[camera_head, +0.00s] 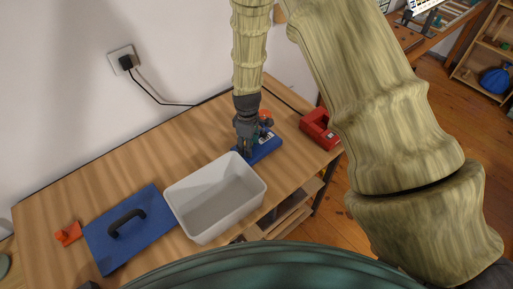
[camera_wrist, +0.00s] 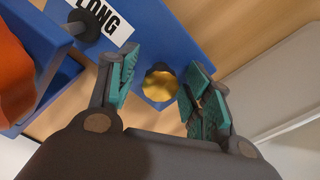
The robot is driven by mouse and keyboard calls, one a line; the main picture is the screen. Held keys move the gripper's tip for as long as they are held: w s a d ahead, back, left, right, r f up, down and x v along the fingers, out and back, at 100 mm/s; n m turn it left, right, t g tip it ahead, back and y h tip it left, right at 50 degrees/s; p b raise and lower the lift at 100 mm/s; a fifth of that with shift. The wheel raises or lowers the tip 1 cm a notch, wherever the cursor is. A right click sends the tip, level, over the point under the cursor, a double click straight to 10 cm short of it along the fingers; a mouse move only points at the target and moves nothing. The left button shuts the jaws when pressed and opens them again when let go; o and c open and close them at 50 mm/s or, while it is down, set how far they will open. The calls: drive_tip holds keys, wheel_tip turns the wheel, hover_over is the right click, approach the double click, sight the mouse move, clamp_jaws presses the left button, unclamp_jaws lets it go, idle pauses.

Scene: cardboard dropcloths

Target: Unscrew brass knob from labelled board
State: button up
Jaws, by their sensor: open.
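The brass knob (camera_wrist: 161,85) is a round gold disc near the end of the blue board in the wrist view. The blue board (camera_wrist: 178,37) carries a white label (camera_wrist: 108,18) that reads "LONG"; the board also shows on the table in the head view (camera_head: 266,149). My gripper (camera_wrist: 160,83) is open, with one teal-padded finger on each side of the knob. I see a gap on both sides and cannot tell how far above the knob the fingertips are. In the head view my gripper (camera_head: 246,150) points down over the board and hides the knob.
An empty white bin (camera_head: 214,197) stands just in front of the board. A blue panel with a black handle (camera_head: 125,222) and an orange piece (camera_head: 69,233) lie to the left. A red object (camera_head: 319,129) sits at the right table edge. The wooden table (camera_head: 130,160) is clear toward the wall.

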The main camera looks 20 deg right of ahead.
drive_tip(key=c, duration=0.9)
drive_tip(key=n+p, duration=0.1)
drive_tip(key=n, duration=0.4)
drive_tip(key=shift+n, duration=1)
drive_tip(key=shift+r+n+p, duration=0.1)
drive_tip(key=shift+n+p, duration=0.45)
drive_tip(key=shift+n, duration=0.65)
drive_tip(key=n+p, duration=0.1)
drive_tip(key=n, duration=0.3)
